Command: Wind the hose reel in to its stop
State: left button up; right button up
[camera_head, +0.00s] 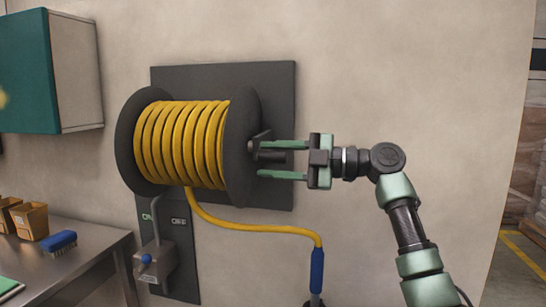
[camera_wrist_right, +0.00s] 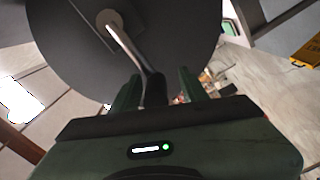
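The hose reel (camera_head: 180,145) is mounted on a dark wall plate (camera_head: 272,85), with yellow hose wound on its drum between two dark flanges. Its crank (camera_head: 262,137) is on the right flange; the crank arm also shows in the right wrist view (camera_wrist_right: 130,48), running from the hub. The dark crank grip (camera_head: 270,156) points right. My right gripper (camera_head: 262,160) has its green fingers apart, one above and one below the grip, with gaps visible. A length of hose (camera_head: 250,228) hangs down to a blue nozzle (camera_head: 317,268). My left gripper is not in view.
A steel bench (camera_head: 75,262) at left holds a blue brush (camera_head: 59,242) and tan bins (camera_head: 30,221). A teal cabinet (camera_head: 30,75) hangs above. The wall right of the reel is bare.

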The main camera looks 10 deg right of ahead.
jog(key=shift+w, duration=0.15)
jog(key=shift+r, duration=0.15)
jog(key=shift+d+r, duration=0.1)
jog(key=shift+r, duration=0.45)
notch_tip(320, 180, up, 10)
jog(key=shift+f, duration=0.15)
notch_tip(320, 180, up, 9)
jog(key=p, duration=0.3)
